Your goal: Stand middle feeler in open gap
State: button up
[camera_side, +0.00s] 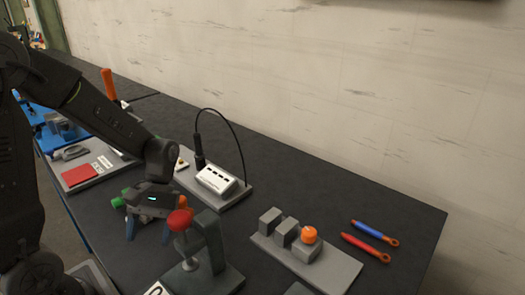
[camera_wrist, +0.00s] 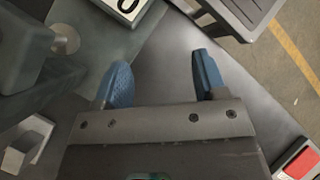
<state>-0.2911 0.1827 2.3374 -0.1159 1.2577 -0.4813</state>
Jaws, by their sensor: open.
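A blue feeler (camera_side: 375,228) and a red feeler (camera_side: 366,248) lie side by side on the dark table at the right, each with a ring end. I cannot tell which is the middle one. Left of them, a grey base (camera_side: 330,268) carries grey blocks (camera_side: 287,231) with narrow gaps between them, and an orange knob (camera_side: 308,235) tops the right block. My gripper (camera_side: 149,233) is well left of them, pointing down beside a grey clamp. In the wrist view its blue fingers (camera_wrist: 161,82) are apart with nothing between them; neither feeler shows there.
The grey clamp (camera_side: 211,246) with a red knob (camera_side: 180,220) stands close right of my gripper. Behind it, a white slotted box (camera_side: 216,180) and a black cable loop stand on a grey plate. A red card (camera_side: 79,176) lies at left. Bare table surrounds the feelers.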

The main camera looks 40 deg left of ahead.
jog(key=w+a+r+m+t+y, duration=0.2)
jog(key=a+m+t+y, duration=0.4)
jog(key=m, duration=0.4)
jog(key=shift+t, duration=0.3)
jog(key=f, duration=0.7)
jog(key=d+f, duration=0.1)
jog(key=f, duration=0.2)
jog(key=shift+f, duration=0.25)
jog(key=v, duration=1.5)
jog(key=a+r+v, duration=0.1)
jog(key=a+v, duration=0.2)
jog(key=v, duration=0.9)
send_over(156, 249)
jog(key=d, duration=0.4)
jog(key=s+d+t+h, duration=0.2)
jog(key=d+t, duration=0.3)
notch_tip(156, 249, down, 5)
jog(key=d, duration=0.1)
jog(key=w+d+r+m+g, duration=0.1)
jog(key=w+d+m, duration=0.4)
jog(key=w+m, duration=0.3)
jog(key=w+d+r+m+g+h, duration=0.1)
jog(key=w+d+r+m+g, duration=0.1)
jog(key=w+d+m, duration=0.3)
jog(key=w+m, duration=0.3)
jog(key=w, duration=0.3)
jog(key=shift+w+d+r, duration=0.2)
jog(key=shift+w+d, duration=0.05)
jog(key=shift+d, duration=0.05)
